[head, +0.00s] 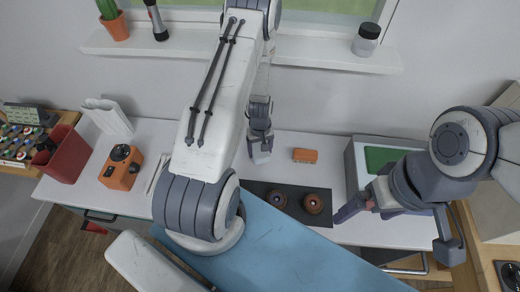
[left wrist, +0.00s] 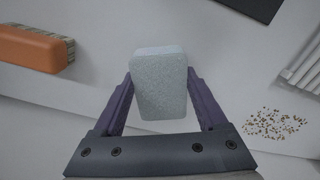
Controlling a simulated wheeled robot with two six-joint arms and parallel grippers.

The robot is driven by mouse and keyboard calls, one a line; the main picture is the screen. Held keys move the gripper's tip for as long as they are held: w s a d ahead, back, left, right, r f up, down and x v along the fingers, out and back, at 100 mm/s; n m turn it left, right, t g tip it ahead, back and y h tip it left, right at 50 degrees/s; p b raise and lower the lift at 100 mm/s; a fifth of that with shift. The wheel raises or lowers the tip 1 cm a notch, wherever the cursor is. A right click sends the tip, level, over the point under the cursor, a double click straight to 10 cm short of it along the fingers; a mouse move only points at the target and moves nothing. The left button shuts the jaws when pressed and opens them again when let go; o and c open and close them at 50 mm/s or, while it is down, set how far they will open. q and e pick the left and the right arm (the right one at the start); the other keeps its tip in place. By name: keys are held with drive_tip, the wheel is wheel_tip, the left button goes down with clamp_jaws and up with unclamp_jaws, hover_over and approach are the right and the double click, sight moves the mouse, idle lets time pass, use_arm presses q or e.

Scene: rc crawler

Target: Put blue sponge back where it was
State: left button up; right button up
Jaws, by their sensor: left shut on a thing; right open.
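The sponge (left wrist: 160,85) is a pale blue-grey block with rounded corners, held upright between the two purple fingers of my left gripper (left wrist: 163,100) in the left wrist view. In the head view my left gripper (head: 260,140) hangs over the back of the white counter, left of the orange brush, with the pale sponge (head: 261,157) at its tip. Whether the sponge touches the counter I cannot tell. My right gripper (head: 400,228) is open and empty over the right of the counter, in front of the grey bin.
An orange brush (head: 305,155) lies at the back; it also shows in the left wrist view (left wrist: 32,50). A dark mat (head: 293,191) bears two brown round things. Crumbs (left wrist: 275,123) lie on the counter. A grey bin (head: 350,165) with a green item stands right. An orange device (head: 121,167) stands left.

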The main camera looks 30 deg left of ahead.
use_arm(q)
drive_tip(key=shift+f+b, duration=0.45)
drive_tip(key=shift+f, duration=0.05)
drive_tip(key=o, duration=1.3)
drive_tip(key=shift+o, duration=0.2)
drive_tip(key=shift+r+b, duration=1.1)
drive_tip(key=shift+r, duration=4.2)
wheel_tip(320, 180, down, 11)
drive_tip(key=shift+r+p, duration=0.2)
drive_tip(key=shift+p, duration=0.95)
drive_tip(key=shift+r, duration=0.3)
